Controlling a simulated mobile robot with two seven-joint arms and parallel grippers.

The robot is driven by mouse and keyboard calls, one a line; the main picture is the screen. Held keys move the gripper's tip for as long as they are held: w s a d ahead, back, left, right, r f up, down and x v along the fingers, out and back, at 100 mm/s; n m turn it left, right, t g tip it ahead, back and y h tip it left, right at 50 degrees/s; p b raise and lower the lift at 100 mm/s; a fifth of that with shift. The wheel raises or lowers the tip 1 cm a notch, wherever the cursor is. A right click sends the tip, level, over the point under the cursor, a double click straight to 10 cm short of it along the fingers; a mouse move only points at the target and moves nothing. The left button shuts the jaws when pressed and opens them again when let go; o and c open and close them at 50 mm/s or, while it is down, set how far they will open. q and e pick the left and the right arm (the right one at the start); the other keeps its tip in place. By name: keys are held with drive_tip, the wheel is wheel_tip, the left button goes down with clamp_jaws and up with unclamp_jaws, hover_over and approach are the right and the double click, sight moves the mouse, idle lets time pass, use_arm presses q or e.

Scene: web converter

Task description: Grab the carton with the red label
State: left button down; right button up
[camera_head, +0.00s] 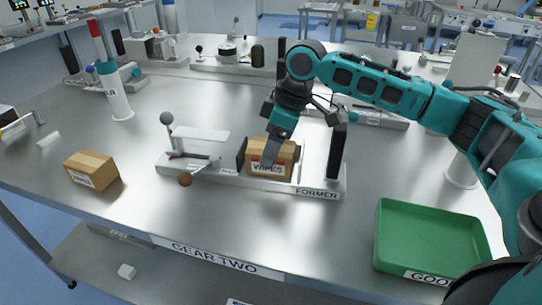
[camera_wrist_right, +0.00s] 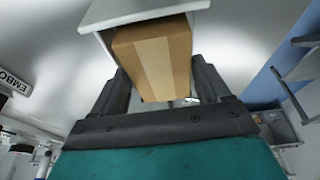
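A brown carton (camera_head: 284,156) with a white label reading WIPES with some red on it sits in the station marked FORMER, in the middle of the bench. My right gripper (camera_head: 268,152) is over it in the head view, and one finger covers part of its front. In the right wrist view the carton (camera_wrist_right: 154,57), with a pale tape strip, lies between the two fingers of my right gripper (camera_wrist_right: 160,75). The fingers are apart, close to its sides; I cannot tell whether they press on it. My left gripper is not in view.
Another brown carton (camera_head: 92,168) stands at the bench's left front. A green tray (camera_head: 432,232) stands at the right front. A dark upright post (camera_head: 337,150) rises just right of the carton in the former. A white cover (camera_head: 200,138) and a ball-topped lever (camera_head: 167,119) stand to the left.

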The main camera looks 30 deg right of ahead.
drive_tip(key=c, duration=0.7)
